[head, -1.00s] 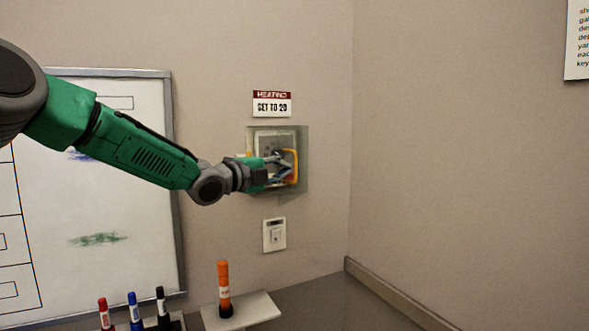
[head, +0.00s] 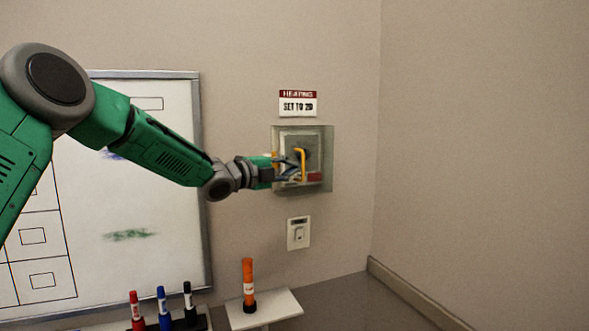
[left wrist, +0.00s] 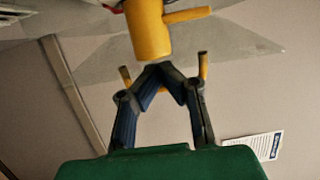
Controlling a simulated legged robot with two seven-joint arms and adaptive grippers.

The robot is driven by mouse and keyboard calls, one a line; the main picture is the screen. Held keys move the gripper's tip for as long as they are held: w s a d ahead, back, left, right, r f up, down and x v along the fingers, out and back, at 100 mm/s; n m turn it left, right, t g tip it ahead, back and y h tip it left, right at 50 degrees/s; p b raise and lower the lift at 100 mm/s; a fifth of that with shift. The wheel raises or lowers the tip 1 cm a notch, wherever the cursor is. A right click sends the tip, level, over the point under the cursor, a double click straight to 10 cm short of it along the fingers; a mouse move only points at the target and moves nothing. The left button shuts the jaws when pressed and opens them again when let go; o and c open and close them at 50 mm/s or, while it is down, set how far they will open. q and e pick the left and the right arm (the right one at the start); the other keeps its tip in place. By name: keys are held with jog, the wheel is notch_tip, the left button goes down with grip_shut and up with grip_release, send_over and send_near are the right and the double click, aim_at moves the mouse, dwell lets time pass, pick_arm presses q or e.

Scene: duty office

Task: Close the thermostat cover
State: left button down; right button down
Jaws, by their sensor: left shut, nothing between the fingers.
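The clear thermostat cover (head: 326,150) is a box-shaped shell around a pale thermostat on the wall, under the heating sign. I cannot tell whether it stands fully shut or ajar. A clear panel also shows in the left wrist view (left wrist: 235,40). My left gripper (head: 289,173) is at the front of the cover, over its lower left part, and hides some of it. Its fingers (left wrist: 160,72) are shut and empty. A yellow piece (head: 301,160) is close by the fingers and looms large in the left wrist view (left wrist: 147,30). My right gripper is out of sight.
A red piece (head: 315,176) shows low on the cover. A sign reading "SET TO 20" (head: 298,105) is above it and a wall switch (head: 299,233) below. A whiteboard (head: 130,262) hangs left. The right wall is clear.

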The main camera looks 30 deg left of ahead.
pick_arm(q)
jog(key=shift+w+a, duration=0.15)
jog(key=shift+a, duration=0.55)
dwell(0.5)
jog(key=shift+w+f, duration=0.1)
